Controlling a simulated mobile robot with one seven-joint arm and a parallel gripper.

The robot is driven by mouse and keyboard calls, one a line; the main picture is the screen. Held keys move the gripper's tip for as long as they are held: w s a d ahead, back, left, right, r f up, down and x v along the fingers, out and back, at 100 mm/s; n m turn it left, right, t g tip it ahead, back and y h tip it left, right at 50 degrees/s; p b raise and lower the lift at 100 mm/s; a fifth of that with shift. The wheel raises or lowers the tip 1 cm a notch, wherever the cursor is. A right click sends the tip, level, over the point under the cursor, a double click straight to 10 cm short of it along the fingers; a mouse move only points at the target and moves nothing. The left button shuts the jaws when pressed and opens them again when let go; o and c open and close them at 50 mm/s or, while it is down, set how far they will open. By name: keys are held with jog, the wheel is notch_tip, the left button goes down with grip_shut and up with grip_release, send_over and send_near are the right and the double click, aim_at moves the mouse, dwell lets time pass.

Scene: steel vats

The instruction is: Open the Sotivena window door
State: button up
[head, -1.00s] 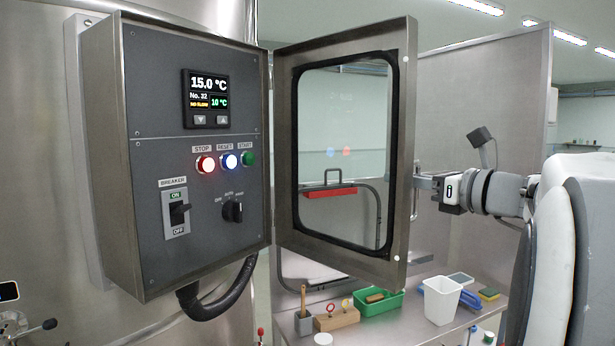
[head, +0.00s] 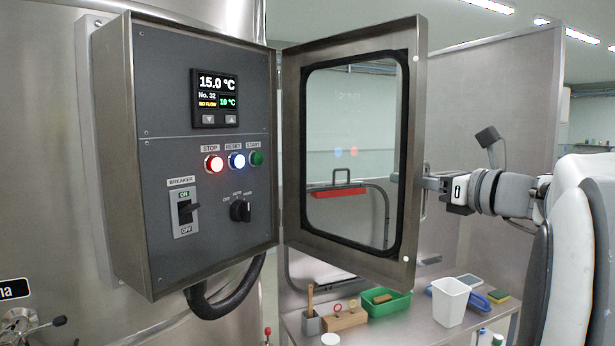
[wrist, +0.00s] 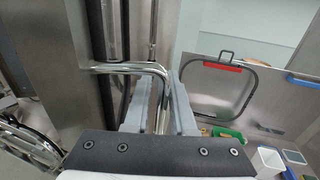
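The control cabinet's window door (head: 292,150), a steel frame around a black-gasketed pane, stands swung wide open on its hinge at the cabinet's right edge in the head view. My gripper (head: 428,183) is at the door's free edge, on its outer side. In the wrist view, the door's bent bar handle (wrist: 125,68) passes between the two grey fingers of my gripper (wrist: 160,80). The fingers stand apart with some gap around the bar. Part of a nameplate (head: 14,289) ending in "na" shows at the left edge.
The open cabinet panel (head: 205,150) carries a display, lit buttons, a breaker and a selector knob. Behind the door a bench (head: 390,325) holds a green bin (head: 386,304), a white cup (head: 450,300) and small tools. A steel partition (head: 490,120) stands behind my arm.

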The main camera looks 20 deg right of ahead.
jog(key=shift+s+d, duration=0.1)
jog(key=shift+d, duration=0.05)
jog(key=b+v, duration=0.2)
jog(key=v, duration=1.5)
jog(key=shift+b, duration=0.35)
